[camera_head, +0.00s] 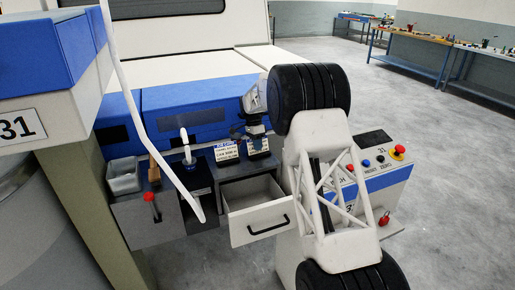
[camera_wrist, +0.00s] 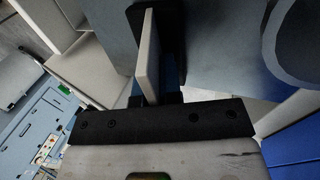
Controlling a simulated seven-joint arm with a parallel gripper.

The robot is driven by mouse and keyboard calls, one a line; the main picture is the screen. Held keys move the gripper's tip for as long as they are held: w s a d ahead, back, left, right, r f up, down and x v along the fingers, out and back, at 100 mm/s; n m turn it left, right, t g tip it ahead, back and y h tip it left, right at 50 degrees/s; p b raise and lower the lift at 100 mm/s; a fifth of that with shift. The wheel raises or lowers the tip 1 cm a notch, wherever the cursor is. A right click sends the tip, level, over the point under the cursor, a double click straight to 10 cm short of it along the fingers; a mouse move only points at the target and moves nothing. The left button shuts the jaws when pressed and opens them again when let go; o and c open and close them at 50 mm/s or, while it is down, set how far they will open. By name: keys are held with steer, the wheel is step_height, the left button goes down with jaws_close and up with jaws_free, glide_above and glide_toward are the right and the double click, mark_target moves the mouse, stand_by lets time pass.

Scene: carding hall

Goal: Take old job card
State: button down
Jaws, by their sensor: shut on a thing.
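Two small white cards with blue and yellow print stand side by side on the machine's ledge, the left card (camera_head: 227,152) and the right card (camera_head: 258,145). I cannot read which is the old job card. My gripper (camera_head: 254,134) is at the top of the right card and shut on it. In the wrist view, a thin pale card (camera_wrist: 149,55) shows nearly edge-on between the dark jaws (camera_wrist: 158,90). Its printed face is hidden there.
An open, empty-looking drawer (camera_head: 252,192) juts out below the cards. A blue-white object with a white hook (camera_head: 188,150), a brown block (camera_head: 154,170) and a metal bin (camera_head: 124,176) are left. A control panel (camera_head: 380,168) stands right. A white curved bar (camera_head: 140,110) crosses the left.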

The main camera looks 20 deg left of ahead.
steer(key=shift+r, duration=0.15)
steer(key=shift+r, duration=1.6)
steer(key=s+d+r, duration=0.1)
steer(key=s+d, duration=0.7)
steer(key=s, duration=0.5)
steer(key=shift+s+d+r, duration=0.15)
steer(key=shift+d+r, duration=0.1)
steer(key=shift+d, duration=0.15)
